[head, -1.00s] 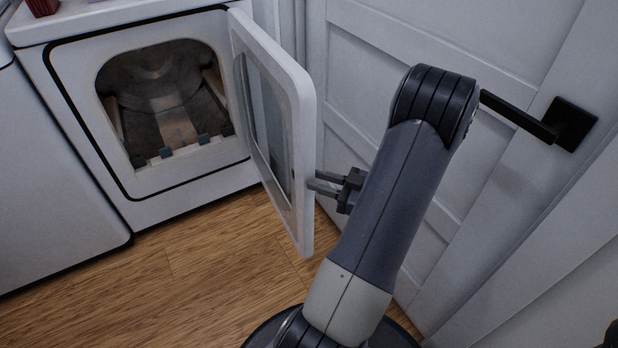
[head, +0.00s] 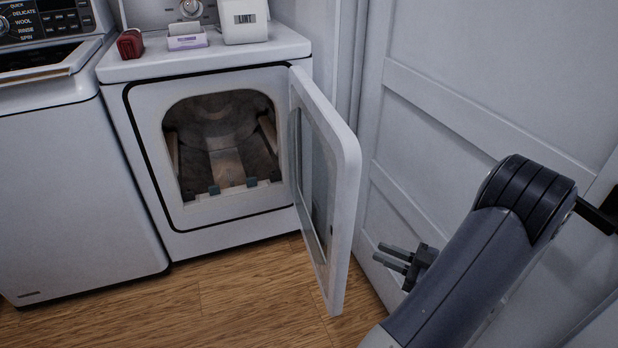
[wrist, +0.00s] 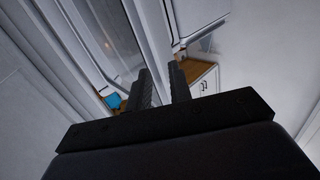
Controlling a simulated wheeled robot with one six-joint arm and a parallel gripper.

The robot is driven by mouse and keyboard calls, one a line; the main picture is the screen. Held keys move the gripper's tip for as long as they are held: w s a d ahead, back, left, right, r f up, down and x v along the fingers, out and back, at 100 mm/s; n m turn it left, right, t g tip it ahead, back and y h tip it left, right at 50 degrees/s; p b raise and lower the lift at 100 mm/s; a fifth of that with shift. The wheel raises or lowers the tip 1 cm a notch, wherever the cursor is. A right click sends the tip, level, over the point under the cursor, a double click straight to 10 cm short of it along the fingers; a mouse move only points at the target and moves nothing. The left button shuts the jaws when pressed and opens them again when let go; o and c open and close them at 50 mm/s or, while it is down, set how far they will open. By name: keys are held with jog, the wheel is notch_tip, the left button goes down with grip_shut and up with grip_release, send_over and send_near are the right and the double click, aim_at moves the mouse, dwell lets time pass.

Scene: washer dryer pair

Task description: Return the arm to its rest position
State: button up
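My arm (head: 470,265) stretches up from the bottom right in the head view, bent at its elbow. My gripper (head: 385,255) sits on the outer side of the open dryer door (head: 347,190), just right of its edge. A small gap shows between the fingertips and the door. The two fingers are apart with nothing between them; they also show in the wrist view (wrist: 160,80). The dryer (head: 145,120) stands with its drum opening uncovered.
A white panelled door (head: 480,90) with a black handle (head: 598,215) is close behind my arm. A washer (head: 70,180) stands left of the dryer. A red object (head: 130,44) and boxes sit on the dryer. Wooden floor (head: 240,290) in front is clear.

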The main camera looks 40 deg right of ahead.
aim_at(352, 239)
jog(key=shift+b+x, duration=0.65)
jog(key=shift+x, duration=2.55)
